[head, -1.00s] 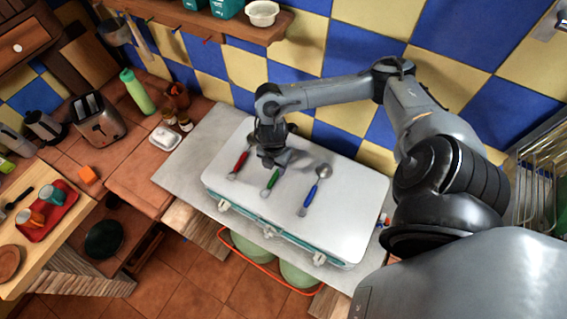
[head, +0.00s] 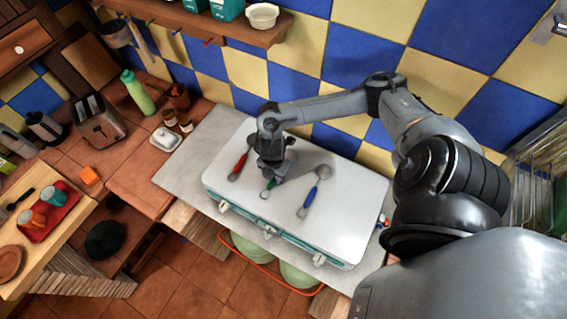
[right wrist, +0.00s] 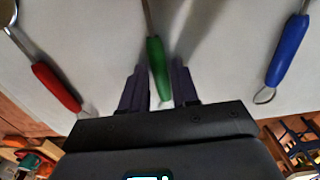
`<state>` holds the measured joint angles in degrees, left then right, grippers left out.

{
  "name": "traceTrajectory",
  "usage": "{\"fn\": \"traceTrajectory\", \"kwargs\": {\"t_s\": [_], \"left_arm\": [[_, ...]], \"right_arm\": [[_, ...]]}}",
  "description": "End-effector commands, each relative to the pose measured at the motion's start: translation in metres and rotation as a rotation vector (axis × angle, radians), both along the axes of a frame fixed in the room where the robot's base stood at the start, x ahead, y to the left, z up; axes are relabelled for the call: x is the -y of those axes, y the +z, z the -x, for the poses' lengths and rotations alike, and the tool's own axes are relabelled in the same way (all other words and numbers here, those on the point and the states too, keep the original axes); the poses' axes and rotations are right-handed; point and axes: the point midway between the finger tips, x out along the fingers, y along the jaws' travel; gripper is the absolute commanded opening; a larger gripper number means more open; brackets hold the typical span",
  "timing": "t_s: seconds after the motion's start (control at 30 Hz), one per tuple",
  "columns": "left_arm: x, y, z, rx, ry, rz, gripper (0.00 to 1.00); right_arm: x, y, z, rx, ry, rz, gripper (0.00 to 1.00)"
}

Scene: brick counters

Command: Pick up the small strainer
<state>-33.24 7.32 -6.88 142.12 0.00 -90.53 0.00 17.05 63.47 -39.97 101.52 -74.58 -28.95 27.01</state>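Three utensils with coloured handles lie on the white case lid (head: 335,225). The green-handled one (right wrist: 156,66) is under my right gripper (head: 273,178); its head is hidden in the head view. The red-handled one (head: 238,167) lies to the left and the blue-handled one (head: 309,197) to the right, with a round head. I cannot tell which is the small strainer. In the right wrist view, the right gripper (right wrist: 158,88) is open, its two dark fingers on either side of the green handle with gaps showing. My left gripper is out of view.
The case stands on a grey counter (head: 177,180) against the tiled wall. A butter dish (head: 166,139), small jars, a green bottle (head: 137,92) and a toaster (head: 98,122) are to the left. A wire rack (head: 540,170) is at the right.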

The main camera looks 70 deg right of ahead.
Motion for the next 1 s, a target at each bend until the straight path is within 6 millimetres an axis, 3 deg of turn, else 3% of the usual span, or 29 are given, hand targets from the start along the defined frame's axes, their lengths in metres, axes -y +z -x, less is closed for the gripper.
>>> {"fn": "traceTrajectory", "kwargs": {"t_s": [0.03,0.2,1.0], "left_arm": [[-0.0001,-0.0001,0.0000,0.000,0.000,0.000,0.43],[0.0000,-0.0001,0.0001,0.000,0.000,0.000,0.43],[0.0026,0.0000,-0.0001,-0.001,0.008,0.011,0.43]], "right_arm": [[0.0000,0.0002,-0.0001,0.000,0.000,0.000,0.21],[0.0000,0.0003,-0.0001,0.000,0.000,0.000,0.00],[0.0001,0.0003,0.0000,0.000,0.000,0.000,0.00]]}}
